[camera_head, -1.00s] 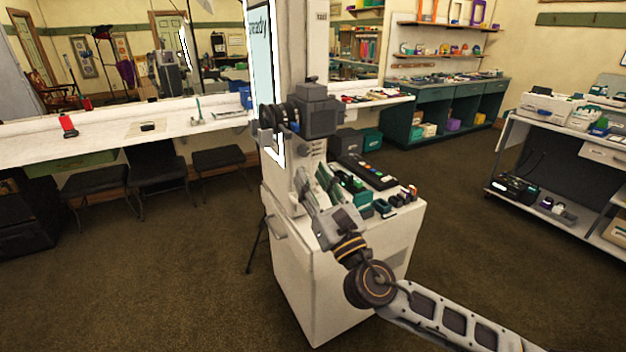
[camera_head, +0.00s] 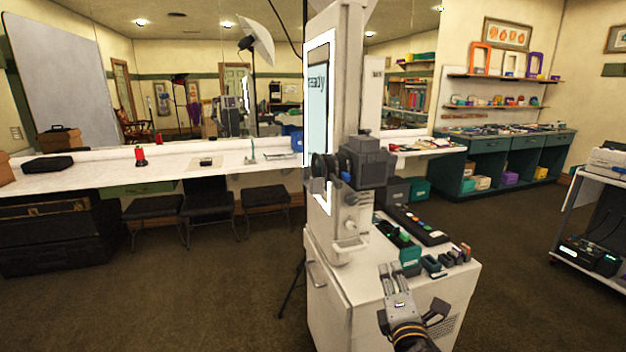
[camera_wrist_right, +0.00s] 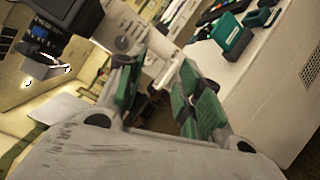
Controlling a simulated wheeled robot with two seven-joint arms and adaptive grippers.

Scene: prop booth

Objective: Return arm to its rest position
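My right gripper (camera_head: 396,270) shows low in the head view, in front of the white booth cabinet (camera_head: 335,292). Its fingers point up toward the booth's camera column. In the right wrist view, the gripper (camera_wrist_right: 160,85) has its two green-padded fingers apart with nothing between them. It looks open and empty, clear of the cabinet top as far as I can tell. My left gripper is not in view.
The booth carries a dark camera (camera_head: 362,162) and a white tray (camera_head: 350,246). Green boxes (camera_head: 410,262) and a black button panel (camera_head: 420,226) lie on the cabinet. A white counter (camera_head: 90,180) with stools runs left. A cart (camera_head: 590,210) stands right.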

